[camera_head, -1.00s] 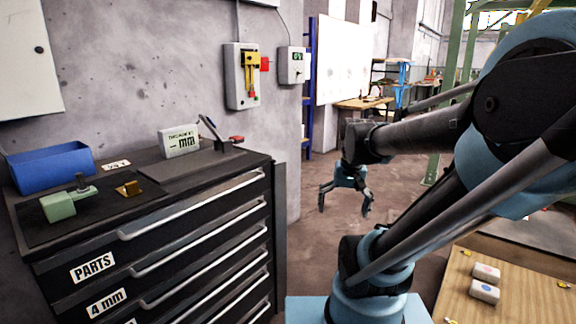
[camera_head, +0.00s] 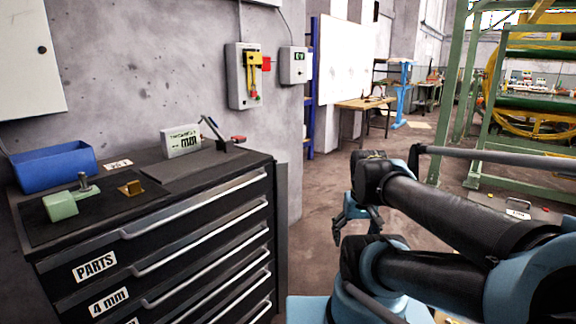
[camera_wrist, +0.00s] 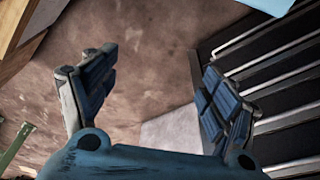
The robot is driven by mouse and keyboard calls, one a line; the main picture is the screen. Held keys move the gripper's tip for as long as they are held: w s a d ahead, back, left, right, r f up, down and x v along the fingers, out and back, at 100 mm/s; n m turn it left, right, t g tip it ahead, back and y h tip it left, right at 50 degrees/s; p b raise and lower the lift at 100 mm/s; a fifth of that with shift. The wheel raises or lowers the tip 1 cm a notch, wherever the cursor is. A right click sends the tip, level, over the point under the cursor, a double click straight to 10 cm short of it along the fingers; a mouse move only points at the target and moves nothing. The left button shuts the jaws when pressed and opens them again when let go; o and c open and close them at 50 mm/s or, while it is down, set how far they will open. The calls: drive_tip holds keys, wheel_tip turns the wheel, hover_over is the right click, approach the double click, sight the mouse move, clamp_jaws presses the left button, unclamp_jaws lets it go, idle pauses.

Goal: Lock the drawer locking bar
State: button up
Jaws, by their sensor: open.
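The black drawer cabinet (camera_head: 110,241) stands at the left in the head view, its drawers looking shut, with long pale handles. A dark upright strip (camera_head: 281,215) runs along the cabinet's right front edge; it may be the locking bar, but I cannot tell whether it is swung open or locked. My gripper (camera_head: 357,230) hangs to the right of this strip, apart from it, fingers pointing down and partly hidden by my arm. In the wrist view my gripper (camera_wrist: 155,88) is open and empty, with the drawer fronts (camera_wrist: 275,80) beyond the right finger.
On the cabinet top are a blue bin (camera_head: 55,167), a green clamp-like tool (camera_head: 63,203), a brass block (camera_head: 131,188) and a white display box (camera_head: 181,141). A wall switch box (camera_head: 243,76) hangs above. Open floor (camera_head: 325,185) lies between the cabinet and my arm.

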drive_tip(key=r, duration=0.1)
drive_tip(key=w+r, duration=0.2)
drive_tip(key=shift+w+a+r, duration=0.25)
drive_tip(key=shift+a+r, duration=0.05)
drive_tip(key=shift+r, duration=0.1)
drive_tip(key=c, duration=1.3)
drive_tip(key=w+r, duration=0.2)
drive_tip(key=shift+w+a+r+n+g, duration=0.15)
drive_tip(key=shift+a+r+n+g, duration=0.25)
clamp_jaws()
drive_tip(key=w+a+r+n+g, duration=0.1)
drive_tip(key=w+a+r, duration=0.2)
drive_tip(key=w+r, duration=0.3)
drive_tip(key=w+a+r+n+g, duration=0.1)
drive_tip(key=w+a+r, duration=0.35)
drive_tip(key=w, duration=0.35)
drive_tip(key=w+a+r+n+g+h, duration=0.1)
drive_tip(key=w+a+r+n, duration=0.1)
drive_tip(key=w+a, duration=1.3)
drive_tip(key=w+r, duration=0.1)
drive_tip(key=w, duration=0.2)
drive_tip(key=shift+w+a+g, duration=0.2)
drive_tip(key=shift+w+g, duration=0.05)
drive_tip(key=shift+g, duration=0.15)
